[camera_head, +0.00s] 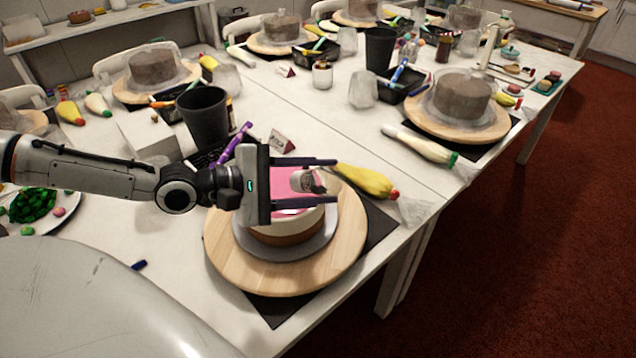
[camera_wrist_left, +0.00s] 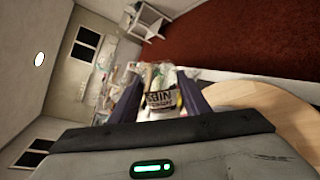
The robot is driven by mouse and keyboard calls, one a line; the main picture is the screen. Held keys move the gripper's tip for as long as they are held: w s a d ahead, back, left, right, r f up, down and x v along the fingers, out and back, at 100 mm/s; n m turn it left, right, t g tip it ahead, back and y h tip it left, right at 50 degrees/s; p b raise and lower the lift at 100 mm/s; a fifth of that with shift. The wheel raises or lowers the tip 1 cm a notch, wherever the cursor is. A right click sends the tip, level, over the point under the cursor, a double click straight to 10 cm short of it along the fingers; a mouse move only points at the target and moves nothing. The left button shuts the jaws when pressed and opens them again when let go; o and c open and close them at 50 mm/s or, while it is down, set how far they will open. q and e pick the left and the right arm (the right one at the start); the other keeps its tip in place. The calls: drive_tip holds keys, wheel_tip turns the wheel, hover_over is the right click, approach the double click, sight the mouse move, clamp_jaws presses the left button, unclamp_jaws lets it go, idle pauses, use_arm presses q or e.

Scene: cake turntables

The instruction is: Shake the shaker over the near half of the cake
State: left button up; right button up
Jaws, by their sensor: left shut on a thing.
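The cake (camera_head: 287,230) has pink on top and a brown lower side. It sits on a grey plate (camera_head: 285,252) on the wooden turntable (camera_head: 232,270), close to the table's near edge. My left gripper (camera_head: 318,178) is over the cake, reaching in from the left, shut on the shaker (camera_head: 309,181). The shaker is held tilted above the cake top. In the left wrist view the shaker (camera_wrist_left: 162,101) shows between the two fingers, with large dark lettering on a pale label. The gripper hides part of the cake top. My right gripper is not in view.
A yellow piping bag (camera_head: 364,181) lies just beyond the turntable. A black cup (camera_head: 205,115), a white box (camera_head: 148,135) and a small card (camera_head: 281,141) stand behind. Other turntables with brown cakes (camera_head: 461,95) stand farther back. A blue marker (camera_head: 139,265) lies at left.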

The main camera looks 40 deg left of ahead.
use_arm(q)
drive_tip(key=shift+a+r+h+b, duration=0.1)
drive_tip(key=shift+r+h+b, duration=0.15)
drive_tip(key=shift+b, duration=0.6)
drive_tip(key=shift+d+r+p, duration=0.35)
drive_tip(key=shift+r+p, duration=0.1)
drive_tip(key=shift+p, duration=0.65)
drive_tip(key=shift+f, duration=0.2)
drive_tip(key=shift+a+f, duration=0.3)
drive_tip(key=shift+a+r+n+t+h+b, duration=0.15)
drive_tip(key=shift+a+n+t+h+b, duration=0.05)
drive_tip(key=shift+n+t+h+b, duration=0.25)
drive_tip(key=shift+r, duration=0.1)
